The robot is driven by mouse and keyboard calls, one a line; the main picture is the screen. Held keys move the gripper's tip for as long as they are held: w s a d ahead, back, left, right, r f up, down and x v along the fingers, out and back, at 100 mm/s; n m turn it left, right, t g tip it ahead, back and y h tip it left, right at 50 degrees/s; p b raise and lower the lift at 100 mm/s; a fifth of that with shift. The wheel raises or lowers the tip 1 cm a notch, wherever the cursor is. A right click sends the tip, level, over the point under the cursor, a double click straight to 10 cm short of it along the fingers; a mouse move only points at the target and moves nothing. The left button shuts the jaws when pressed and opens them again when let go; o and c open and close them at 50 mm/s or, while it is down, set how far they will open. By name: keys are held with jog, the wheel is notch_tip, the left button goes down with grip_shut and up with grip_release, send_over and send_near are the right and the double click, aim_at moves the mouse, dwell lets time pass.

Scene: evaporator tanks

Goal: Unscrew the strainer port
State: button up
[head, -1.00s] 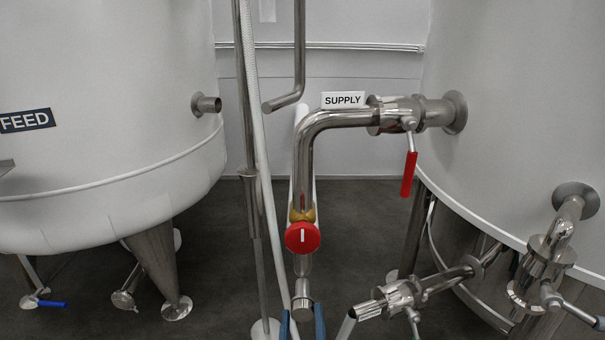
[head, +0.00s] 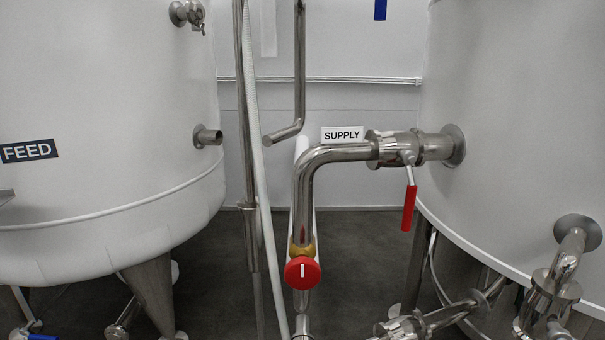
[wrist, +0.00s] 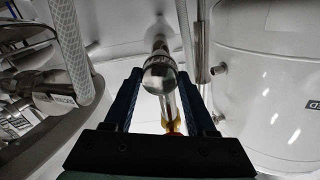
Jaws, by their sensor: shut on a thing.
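The strainer port is the round steel end piece (wrist: 158,76) in the wrist view, where its face points toward the camera. In the head view, a steel piece of the pipe run (head: 302,327) below the red knob shows at the bottom edge, and its lower part is cut off. My gripper (wrist: 160,80) has its two dark blue fingers on either side of the steel end piece and is shut on it. The head view does not show my gripper now.
Above it are a red round knob (head: 302,273) and the bent SUPPLY pipe (head: 340,153). A red-handled valve (head: 409,207) hangs to the right. The FEED tank (head: 100,110) stands left, another tank (head: 505,110) right. A pale hose and thin pipe (head: 246,120) run close on the left.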

grip_shut()
jog(key=n+p, duration=0.1)
jog(key=n, duration=0.4)
jog(key=shift+a+n, duration=0.1)
jog(key=shift+n, duration=0.2)
jog(key=shift+n+b, duration=0.5)
jog(key=shift+n, duration=2)
jog(key=n, duration=0.5)
